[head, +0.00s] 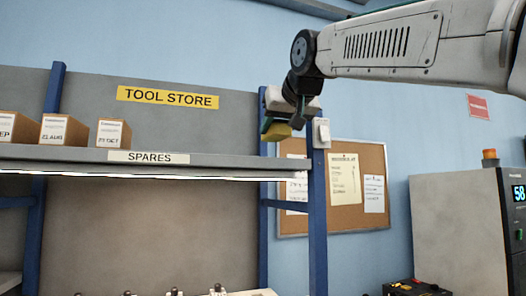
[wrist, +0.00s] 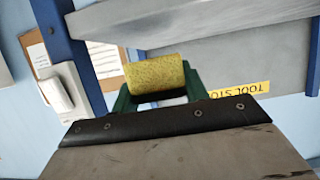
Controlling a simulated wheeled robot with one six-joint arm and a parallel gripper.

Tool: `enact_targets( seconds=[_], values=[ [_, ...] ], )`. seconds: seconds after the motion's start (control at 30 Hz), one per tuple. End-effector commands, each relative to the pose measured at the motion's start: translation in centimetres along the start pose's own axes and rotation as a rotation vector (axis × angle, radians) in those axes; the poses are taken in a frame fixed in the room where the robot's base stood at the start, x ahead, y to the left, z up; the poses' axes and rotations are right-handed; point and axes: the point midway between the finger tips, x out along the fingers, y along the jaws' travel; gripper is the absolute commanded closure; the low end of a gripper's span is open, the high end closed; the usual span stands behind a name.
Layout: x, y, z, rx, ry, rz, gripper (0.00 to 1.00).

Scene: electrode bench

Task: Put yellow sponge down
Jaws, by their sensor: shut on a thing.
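The yellow sponge (wrist: 156,74) is held between the green fingers of my gripper (wrist: 160,98) in the wrist view. In the head view the sponge (head: 277,132) shows small and partly hidden at the end of my gripper (head: 268,124). The gripper is shut on it. It is close to the right end of the spares shelf (head: 240,166), by the blue upright. From the head view I cannot tell whether the sponge touches anything.
Several boxes (head: 55,131) stand on the left of the shelf, whose right part looks free. A blue upright (head: 317,220) with a white switch box (head: 321,133) is near my gripper. A cork board (head: 386,200) hangs behind. A grey cabinet (head: 455,235) stands right.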

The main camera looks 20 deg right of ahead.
Motion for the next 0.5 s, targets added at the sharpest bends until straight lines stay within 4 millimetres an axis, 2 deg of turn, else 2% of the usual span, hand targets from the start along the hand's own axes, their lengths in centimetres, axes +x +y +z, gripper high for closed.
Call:
enact_targets(
  seconds=[0.03,0.2,0.47,0.5],
  values=[
    [1.6,-0.1,-0.4,0.000,-0.003,0.000,0.84],
    [5.0,-0.6,-1.4,-0.001,-0.002,-0.001,0.84],
    [7.3,-1.0,-2.2,-0.002,0.000,-0.004,0.84],
    [7.5,-1.0,-1.8,-0.002,-0.001,-0.004,0.84]
  ],
)
